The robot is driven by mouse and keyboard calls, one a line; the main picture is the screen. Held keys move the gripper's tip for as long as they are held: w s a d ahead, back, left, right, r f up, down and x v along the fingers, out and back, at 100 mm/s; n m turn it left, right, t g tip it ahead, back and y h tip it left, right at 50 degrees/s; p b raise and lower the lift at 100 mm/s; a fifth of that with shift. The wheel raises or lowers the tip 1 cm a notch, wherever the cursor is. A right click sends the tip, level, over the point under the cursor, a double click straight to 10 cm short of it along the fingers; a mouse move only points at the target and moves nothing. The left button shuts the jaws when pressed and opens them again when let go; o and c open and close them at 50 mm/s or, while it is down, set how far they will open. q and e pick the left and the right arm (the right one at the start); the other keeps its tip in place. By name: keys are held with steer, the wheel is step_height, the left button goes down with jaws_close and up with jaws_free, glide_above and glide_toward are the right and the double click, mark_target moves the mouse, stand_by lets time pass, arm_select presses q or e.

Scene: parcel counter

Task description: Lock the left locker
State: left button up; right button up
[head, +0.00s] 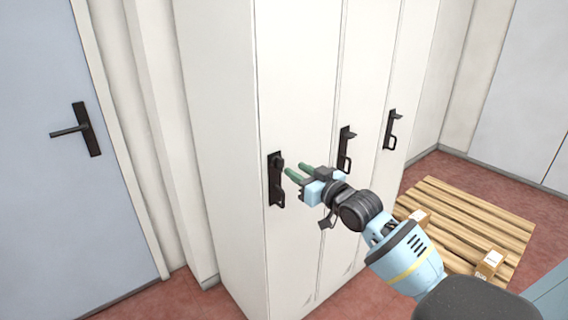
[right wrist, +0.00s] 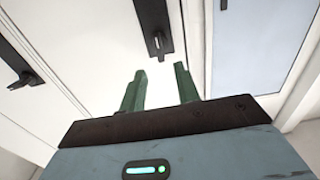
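The left locker (head: 294,75) is a tall white locker with its door closed flush. Its dark latch plate (head: 276,185) is on the door; it also shows in the right wrist view (right wrist: 152,20), top centre. A dark handle part sticks out from the plate; I cannot tell if it is locked. My right gripper (head: 297,171) has green fingers, spread apart and empty, just right of the latch in the head view and apparently not touching it. In the right wrist view the open fingers (right wrist: 160,72) point towards the latch. My left gripper is not in view.
Two more white lockers with dark handles, the middle one (head: 346,150) and the right one (head: 391,130), stand to the right. A blue door (head: 50,200) is at the left. A wooden pallet (head: 465,215) with small boxes (head: 489,263) lies on the red floor.

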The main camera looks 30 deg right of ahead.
mark_target(283, 162)
steer(key=shift+w+a, duration=0.15)
steer(key=shift+w, duration=1.4)
steer(key=shift+w+a, duration=0.15)
steer(key=shift+w, duration=1.4)
jaws_close()
